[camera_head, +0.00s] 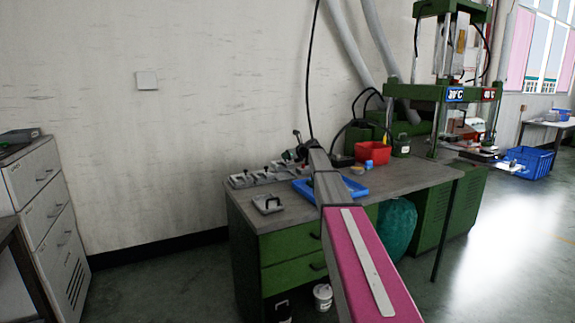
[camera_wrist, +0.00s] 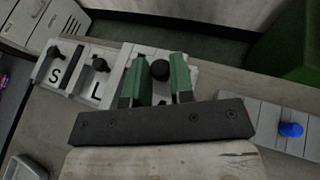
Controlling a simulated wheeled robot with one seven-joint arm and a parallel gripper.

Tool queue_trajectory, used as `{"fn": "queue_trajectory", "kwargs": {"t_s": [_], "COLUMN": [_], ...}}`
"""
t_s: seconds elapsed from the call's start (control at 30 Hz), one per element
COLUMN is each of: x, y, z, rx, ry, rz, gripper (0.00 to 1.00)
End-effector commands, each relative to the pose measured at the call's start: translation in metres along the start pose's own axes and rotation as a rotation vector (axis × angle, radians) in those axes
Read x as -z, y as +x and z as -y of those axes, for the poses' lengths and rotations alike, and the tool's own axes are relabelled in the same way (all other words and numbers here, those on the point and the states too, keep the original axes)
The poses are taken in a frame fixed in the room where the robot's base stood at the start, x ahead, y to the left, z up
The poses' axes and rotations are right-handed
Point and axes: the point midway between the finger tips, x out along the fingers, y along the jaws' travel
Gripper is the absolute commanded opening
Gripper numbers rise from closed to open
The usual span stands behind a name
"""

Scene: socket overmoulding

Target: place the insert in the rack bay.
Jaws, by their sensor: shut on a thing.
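My gripper (camera_wrist: 160,72) shows in the wrist view with two green fingers on a dark bar. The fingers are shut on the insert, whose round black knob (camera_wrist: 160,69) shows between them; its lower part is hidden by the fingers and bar. The insert is over or in a pale bay of the rack; I cannot tell whether it is seated. The grey rack (camera_wrist: 42,72) has bays marked S and L left of the fingers, with black knobs. In the head view the rack (camera_head: 243,181) lies along the table's back edge, and my arm partly covers the area around the gripper.
A blue knob (camera_wrist: 291,129) stands on a grey ribbed block at right in the wrist view. A grey handled piece (camera_head: 268,204) lies on the table (camera_head: 300,217) front left. A green press (camera_head: 440,91) stands farther right.

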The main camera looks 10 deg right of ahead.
Motion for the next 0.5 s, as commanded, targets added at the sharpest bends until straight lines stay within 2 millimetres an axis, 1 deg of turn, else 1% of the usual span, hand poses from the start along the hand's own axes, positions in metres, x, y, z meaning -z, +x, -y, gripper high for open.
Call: {"fn": "queue_trajectory", "kwargs": {"t_s": [0.13,0.3,0.4,0.5], "x": [0.007,0.028,0.036,0.037], "y": [0.003,0.011,0.015,0.016], "z": [0.001,0.0,0.0,0.0], "rx": [-0.001,-0.001,-0.001,0.0], "ry": [0.002,0.002,0.002,0.001], "rz": [0.001,0.0,0.001,0.001], "gripper": [0.0,0.0,0.0,0.0]}}
